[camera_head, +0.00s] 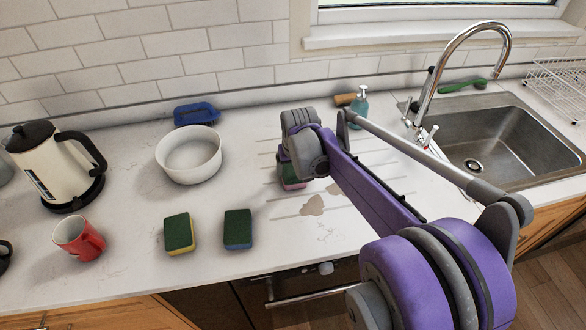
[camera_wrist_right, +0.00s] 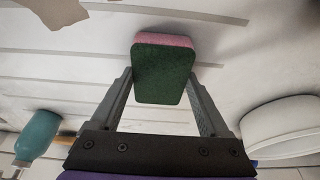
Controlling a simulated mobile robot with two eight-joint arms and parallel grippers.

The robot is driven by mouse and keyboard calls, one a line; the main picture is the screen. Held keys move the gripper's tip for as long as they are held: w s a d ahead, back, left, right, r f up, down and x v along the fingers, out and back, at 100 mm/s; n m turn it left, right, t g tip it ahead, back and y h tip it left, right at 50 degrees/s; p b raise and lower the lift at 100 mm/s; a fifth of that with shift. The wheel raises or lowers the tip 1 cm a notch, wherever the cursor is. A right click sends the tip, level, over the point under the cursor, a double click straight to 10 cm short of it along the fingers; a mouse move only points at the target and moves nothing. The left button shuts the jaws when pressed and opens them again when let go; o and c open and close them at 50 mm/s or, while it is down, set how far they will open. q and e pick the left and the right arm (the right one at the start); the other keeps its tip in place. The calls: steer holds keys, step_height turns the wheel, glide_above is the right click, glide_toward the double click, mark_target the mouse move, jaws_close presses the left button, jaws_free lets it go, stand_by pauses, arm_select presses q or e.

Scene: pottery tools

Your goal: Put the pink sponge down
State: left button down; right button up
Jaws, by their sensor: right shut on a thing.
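The pink sponge (camera_head: 292,178), with a dark green scouring face, is mostly hidden by my right gripper (camera_head: 286,160) in the head view. It is over the grooved part of the counter, right of the white bowl. In the right wrist view the sponge (camera_wrist_right: 163,72) sits between the two fingertips of my right gripper (camera_wrist_right: 161,80), green face towards the camera and pink edge beyond. The fingers are shut on it. I cannot tell whether its underside touches the counter. My left gripper is not in view.
A white bowl (camera_head: 190,157) and blue brush (camera_head: 196,113) stand to the left. Two green-topped sponges, one yellow (camera_head: 179,234) and one blue (camera_head: 238,229), lie in front. A soap bottle (camera_head: 360,104) stands behind, the sink (camera_head: 500,145) right. Brown stains (camera_head: 312,205) mark the grooved counter.

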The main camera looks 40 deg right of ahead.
steer(key=shift+f, duration=0.15)
steer(key=o, duration=1.2)
steer(key=shift+c, duration=0.2)
steer(key=shift+r, duration=0.4)
steer(key=p+v, duration=0.1)
steer(key=v, duration=1)
steer(key=shift+s+r, duration=0.2)
steer(key=shift+r, duration=0.05)
steer(key=shift+a, duration=0.1)
